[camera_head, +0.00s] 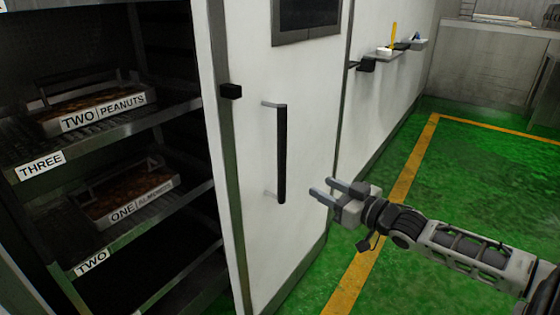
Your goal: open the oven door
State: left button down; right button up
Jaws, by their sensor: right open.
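The oven door (240,130) is white and stands open, swung out to the right of the dark oven interior (170,50). A black vertical handle (282,155) on metal brackets is fixed to its face. A dark window (306,12) shows near its top. My right gripper (322,192) is open and empty, just right of the handle's lower end, with its fingertips pointing left toward the door. It appears apart from the handle. My left gripper is not in view.
A small wall shelf (390,50) holds a yellow-handled tool. Green floor with yellow lines (400,190) is clear right of the door.

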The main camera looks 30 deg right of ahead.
aim_at(285, 154)
jog(key=shift+t, duration=0.3)
jog(key=w, duration=0.5)
jog(key=w+a+r+b, duration=0.1)
jog(key=w, duration=0.5)
jog(key=w+a+r+b, duration=0.1)
jog(key=w, duration=0.4)
jog(key=shift+w+r, duration=0.2)
jog(key=shift+w, duration=0.15)
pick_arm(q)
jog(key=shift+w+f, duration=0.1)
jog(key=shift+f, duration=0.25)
